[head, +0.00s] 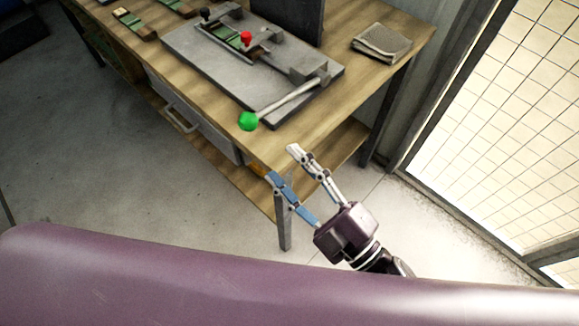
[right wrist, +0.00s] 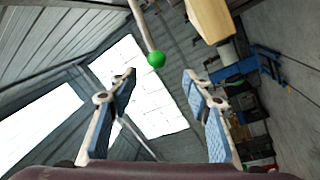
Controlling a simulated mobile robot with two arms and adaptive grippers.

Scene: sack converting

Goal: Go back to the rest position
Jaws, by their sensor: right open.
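My right gripper (head: 281,164) is open and empty, with its fingers spread, in front of the workbench's near edge. It also shows open in the right wrist view (right wrist: 160,75), with nothing between its fingers. A lever with a green ball knob (head: 248,121) sticks out from a grey plate device (head: 205,72) on the workbench. The knob is beyond the right fingertips and apart from them. In the right wrist view the green knob (right wrist: 156,59) shows beyond the fingers. My left gripper is not in view.
The wooden workbench (head: 385,83) has a drawer and a lower shelf. A bright mesh panel (head: 500,130) stands at the right. The floor (head: 130,165) at the left is clear.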

